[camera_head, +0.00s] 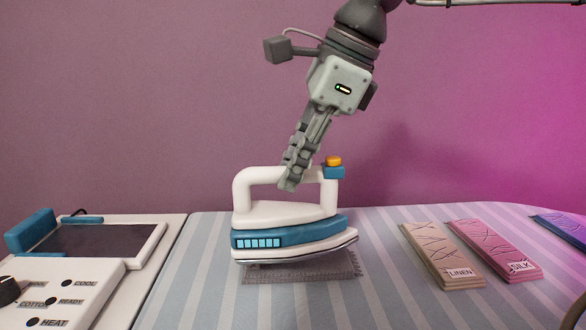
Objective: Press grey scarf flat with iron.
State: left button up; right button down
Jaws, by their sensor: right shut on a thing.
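The iron (285,232) is white with a blue band, a lit row of small blue panels and an orange knob on its handle. It is in the middle of the head view, over the grey scarf (346,266). The scarf lies on the striped board, and the iron hides most of it. I cannot tell whether the soleplate touches the scarf. My right gripper (290,182) comes down from above and is shut on the iron's handle. My left gripper is not in view.
A linen piece (430,250) and a pink silk piece (488,245) lie right of the iron, with a blue piece (566,230) at the right edge. A control panel (60,295) and a dark-topped rest (100,240) stand at left. The striped board (200,290) is clear in front.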

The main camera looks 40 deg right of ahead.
notch_tip(320, 180, up, 4)
jog(key=shift+r+p, duration=0.15)
jog(key=shift+p, duration=0.95)
jog(key=shift+r, duration=1.35)
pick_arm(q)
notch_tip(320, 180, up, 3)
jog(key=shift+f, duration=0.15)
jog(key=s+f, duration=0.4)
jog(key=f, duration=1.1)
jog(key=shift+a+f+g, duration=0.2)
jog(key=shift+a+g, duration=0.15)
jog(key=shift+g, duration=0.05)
